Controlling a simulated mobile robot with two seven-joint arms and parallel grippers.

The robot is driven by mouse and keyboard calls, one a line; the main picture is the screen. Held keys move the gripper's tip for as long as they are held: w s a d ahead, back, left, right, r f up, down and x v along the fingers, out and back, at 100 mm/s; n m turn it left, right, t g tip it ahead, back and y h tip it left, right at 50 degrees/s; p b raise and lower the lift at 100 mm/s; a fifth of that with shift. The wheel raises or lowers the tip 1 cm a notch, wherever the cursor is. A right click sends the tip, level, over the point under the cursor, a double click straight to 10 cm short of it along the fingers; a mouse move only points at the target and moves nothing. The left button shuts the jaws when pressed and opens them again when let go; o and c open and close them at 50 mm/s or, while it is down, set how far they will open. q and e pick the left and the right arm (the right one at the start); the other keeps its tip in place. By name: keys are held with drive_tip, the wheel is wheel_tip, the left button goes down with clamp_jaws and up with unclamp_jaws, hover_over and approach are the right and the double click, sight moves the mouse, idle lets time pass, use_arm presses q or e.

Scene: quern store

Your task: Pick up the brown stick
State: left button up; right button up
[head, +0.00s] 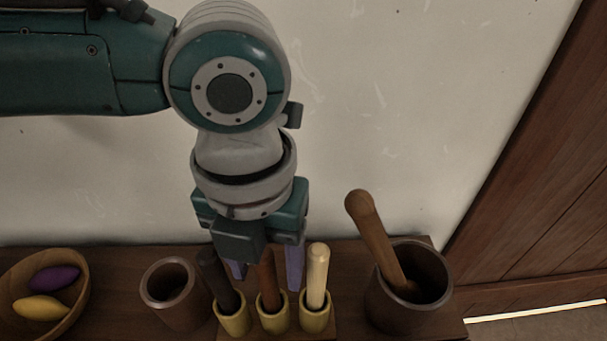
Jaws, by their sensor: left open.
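The brown stick (267,278) stands upright in the middle one of three small yellow cups (273,318) on a wooden shelf. A black stick (220,280) stands in the left cup and a pale cream stick (317,274) in the right cup. My left gripper (266,277) points down over the cups from above. Its purple-grey fingers are apart, one to the left of the brown stick and one to the right, near the cream stick. The gripper body hides the brown stick's top. I cannot tell if a finger touches it. My right gripper does not show.
A brown empty cup (168,285) stands left of the yellow cups. A wooden bowl (78,312) with a purple and a yellow object is at the far left. A dark mortar (392,312) with a leaning wooden pestle (375,237) stands close on the right. A pale wall (400,110) rises behind.

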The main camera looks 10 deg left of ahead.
use_arm(q)
drive_tip(key=shift+f, duration=0.15)
clamp_jaws()
idle(0.4)
